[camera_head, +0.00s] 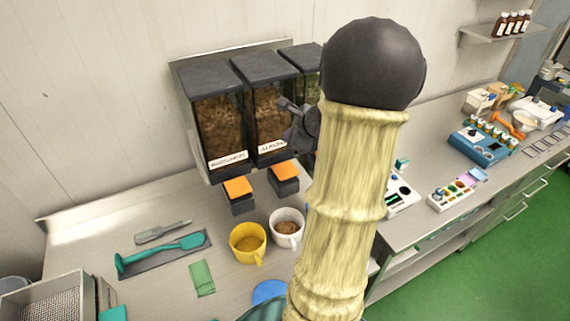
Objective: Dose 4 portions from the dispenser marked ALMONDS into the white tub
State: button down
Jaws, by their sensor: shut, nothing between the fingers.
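The dispenser whose small label seems to read ALMONDS (268,110) is the middle one on the wall rack, with brown pieces behind its clear front. An orange-topped push lever (285,171) juts out below it. The white tub (287,228) stands on the counter below and in front of that lever, with brown pieces inside. My gripper (284,104) is shut and empty, in front of the middle dispenser's right side and above the lever. My arm hides part of the gripper.
A left dispenser (217,125) has its own orange lever (238,187). A third dispenser (307,60) is mostly hidden by my arm. A yellow mug (247,243) stands close left of the tub. A teal spatula (160,252) lies on a dark mat. Devices line the right counter.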

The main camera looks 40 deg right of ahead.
aim_at(285, 168)
jog(key=f+b, duration=0.2)
jog(key=f, duration=0.1)
jog(key=f+b, duration=0.6)
jog(key=shift+a, duration=0.25)
dwell(2.2)
jog(key=shift+s+d+f+b, duration=0.1)
jog(key=shift+f+b, duration=0.3)
jog(key=shift+b, duration=0.25)
jog(key=shift+f+b, duration=0.95)
jog(key=shift+b, duration=0.05)
dwell(1.2)
jog(key=shift+r, duration=0.15)
jog(key=shift+r+p, duration=1.15)
jog(key=shift+r, duration=0.15)
